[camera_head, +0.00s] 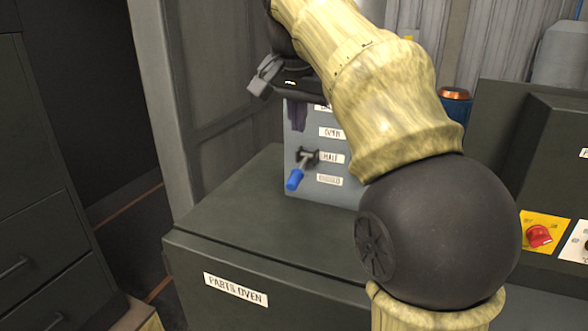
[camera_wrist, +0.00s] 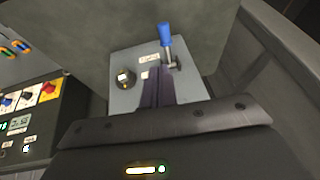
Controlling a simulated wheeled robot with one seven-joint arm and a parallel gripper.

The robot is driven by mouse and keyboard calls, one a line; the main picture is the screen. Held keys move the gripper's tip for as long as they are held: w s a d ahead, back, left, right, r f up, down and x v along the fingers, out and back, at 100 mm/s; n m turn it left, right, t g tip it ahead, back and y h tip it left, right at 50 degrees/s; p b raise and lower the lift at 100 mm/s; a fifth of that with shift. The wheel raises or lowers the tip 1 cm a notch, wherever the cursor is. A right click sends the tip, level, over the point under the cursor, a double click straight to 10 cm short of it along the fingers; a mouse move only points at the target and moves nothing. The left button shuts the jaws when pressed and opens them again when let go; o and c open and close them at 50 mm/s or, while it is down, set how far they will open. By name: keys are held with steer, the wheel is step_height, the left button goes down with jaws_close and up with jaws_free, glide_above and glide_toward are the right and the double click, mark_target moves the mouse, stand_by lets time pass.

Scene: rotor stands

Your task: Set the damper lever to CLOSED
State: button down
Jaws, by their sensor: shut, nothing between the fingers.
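The damper lever has a blue handle (camera_head: 295,179) on a dark pivot mount, fixed to a grey-blue panel (camera_head: 330,193). The panel carries white labels OPEN (camera_head: 331,132), HALF (camera_head: 329,157) and CLOSED (camera_head: 329,181) from top to bottom. The mount sits beside HALF, and the handle sticks out down and to the left, its end about level with CLOSED. My gripper (camera_head: 297,118) is above the lever, fingers pointing down, shut and empty. In the wrist view the blue handle (camera_wrist: 166,34) is just beyond the fingertips (camera_wrist: 157,72); I cannot tell whether they touch the mount.
The panel stands on a dark cabinet labelled PARTS OVEN (camera_head: 236,289). A round dial (camera_wrist: 125,79) is on the panel in the wrist view. A red knob (camera_head: 539,236) on a yellow plate is at right. My arm hides the panel's right side. Space left of the lever looks clear.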

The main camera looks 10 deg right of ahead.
mark_target(296, 177)
steer(key=x, duration=0.9)
steer(key=a+x, duration=0.1)
steer(key=x, duration=0.4)
steer(key=shift+p, duration=0.35)
steer(key=shift+d+f, duration=0.1)
steer(key=shift+f, duration=0.05)
